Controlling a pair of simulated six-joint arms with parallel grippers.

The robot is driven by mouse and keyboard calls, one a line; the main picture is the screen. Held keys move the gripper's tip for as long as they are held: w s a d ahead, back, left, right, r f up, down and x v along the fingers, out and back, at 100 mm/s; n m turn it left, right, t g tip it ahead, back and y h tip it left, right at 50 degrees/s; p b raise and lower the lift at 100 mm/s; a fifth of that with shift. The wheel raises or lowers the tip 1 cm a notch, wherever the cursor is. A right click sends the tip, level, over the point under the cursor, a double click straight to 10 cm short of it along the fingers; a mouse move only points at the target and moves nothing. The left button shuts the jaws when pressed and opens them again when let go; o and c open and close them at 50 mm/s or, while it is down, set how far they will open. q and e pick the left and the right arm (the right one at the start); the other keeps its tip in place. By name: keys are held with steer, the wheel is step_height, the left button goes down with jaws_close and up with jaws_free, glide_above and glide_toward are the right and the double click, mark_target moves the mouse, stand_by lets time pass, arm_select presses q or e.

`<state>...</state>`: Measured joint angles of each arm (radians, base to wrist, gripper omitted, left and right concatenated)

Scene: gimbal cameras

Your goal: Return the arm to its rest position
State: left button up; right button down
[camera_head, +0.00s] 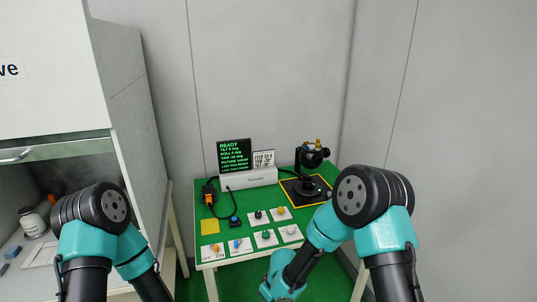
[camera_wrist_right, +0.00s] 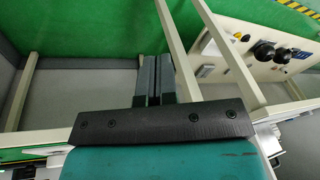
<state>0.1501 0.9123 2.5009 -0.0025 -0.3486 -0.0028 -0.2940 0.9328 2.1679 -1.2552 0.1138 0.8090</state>
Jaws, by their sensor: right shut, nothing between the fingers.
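My right arm (camera_head: 385,235) comes in from the lower right in the head view. It bends at a raised elbow, and its forearm slopes down to the left in front of the green table. Its gripper (camera_wrist_right: 153,62) shows in the right wrist view with the two dark fingers together and nothing between them. In the head view the fingers of this gripper cannot be made out. My left arm (camera_head: 90,245) has its elbow raised in front of the cabinet at the left. Its forearm runs down out of the picture, so its gripper is hidden.
The green table (camera_head: 208,257) bears small colored knobs on white cards, a black screen (camera_head: 235,155), and a black gimbal stand (camera_head: 306,170) on a yellow-edged pad. A white cabinet (camera_head: 50,70) stands at the left. Cream bars (camera_wrist_right: 222,45) pass close beside the right gripper.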

steer(key=s+d+f+m, duration=0.3)
steer(key=s+d+m, duration=0.2)
steer(key=s+d, duration=0.4)
steer(key=s+d+f+m+y, duration=0.1)
steer(key=s+d+f+m, duration=0.3)
steer(key=s+d, duration=0.5)
steer(key=d+m, duration=0.1)
steer(key=d, duration=0.3)
steer(key=shift+d+f, duration=0.15)
steer(key=shift+f, duration=0.1)
